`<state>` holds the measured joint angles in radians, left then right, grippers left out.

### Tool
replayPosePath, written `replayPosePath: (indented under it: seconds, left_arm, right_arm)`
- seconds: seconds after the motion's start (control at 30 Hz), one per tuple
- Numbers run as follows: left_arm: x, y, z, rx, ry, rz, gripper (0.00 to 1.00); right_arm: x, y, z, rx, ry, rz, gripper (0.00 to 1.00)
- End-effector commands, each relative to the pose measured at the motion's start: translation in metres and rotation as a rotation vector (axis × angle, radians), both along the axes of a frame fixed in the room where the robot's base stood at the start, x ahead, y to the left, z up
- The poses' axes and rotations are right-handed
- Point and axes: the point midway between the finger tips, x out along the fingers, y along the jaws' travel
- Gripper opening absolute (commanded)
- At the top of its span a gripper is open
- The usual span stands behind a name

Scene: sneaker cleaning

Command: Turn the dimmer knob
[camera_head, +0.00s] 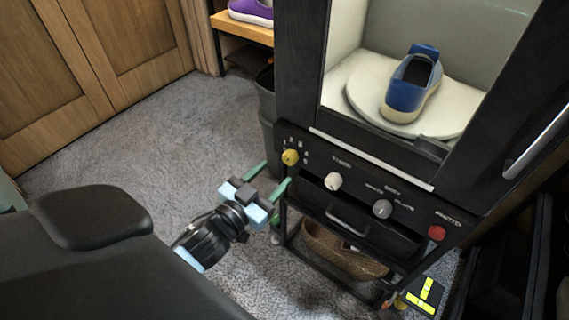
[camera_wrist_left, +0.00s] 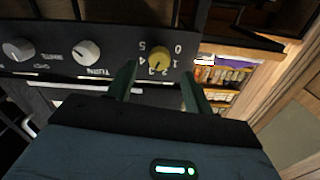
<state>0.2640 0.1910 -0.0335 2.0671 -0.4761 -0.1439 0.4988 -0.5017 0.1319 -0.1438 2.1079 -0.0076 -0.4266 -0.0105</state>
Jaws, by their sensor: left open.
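The yellow dimmer knob (camera_head: 290,157) sits at the left end of the black control panel, with numbers around it. In the left wrist view the yellow knob (camera_wrist_left: 160,62) shows ahead of and between the two green fingertips. My left gripper (camera_head: 268,178) is open in front of the panel's left end, its fingers pointing at the knob. The fingertips (camera_wrist_left: 158,72) are spread with nothing visible held between them. I cannot tell whether either finger touches the knob. My right gripper is not in view.
The panel also has a white knob (camera_head: 333,181), a grey knob (camera_head: 382,208) and a red button (camera_head: 436,232). A blue shoe (camera_head: 411,82) stands on a round white turntable (camera_head: 360,92) inside the box. A wicker basket (camera_head: 345,252) sits below. Carpet on the left is clear.

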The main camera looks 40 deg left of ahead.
Motion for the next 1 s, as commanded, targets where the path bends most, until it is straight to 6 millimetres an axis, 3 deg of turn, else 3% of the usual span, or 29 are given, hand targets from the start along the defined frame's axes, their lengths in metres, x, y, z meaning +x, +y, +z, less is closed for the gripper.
replayPosePath:
  seconds: [0.3, 0.77, 1.0]
  left_arm:
    - [0.042, -0.002, -0.001, 0.0, 0.001, -0.001, 0.52]
    - [0.052, -0.002, -0.001, -0.001, 0.002, -0.001, 0.52]
    - [0.052, -0.002, -0.001, -0.001, 0.002, -0.001, 0.2]
  right_arm:
    - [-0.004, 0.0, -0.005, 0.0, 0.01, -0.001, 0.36]
    - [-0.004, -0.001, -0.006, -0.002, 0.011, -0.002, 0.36]
    - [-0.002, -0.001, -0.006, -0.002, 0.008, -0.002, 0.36]
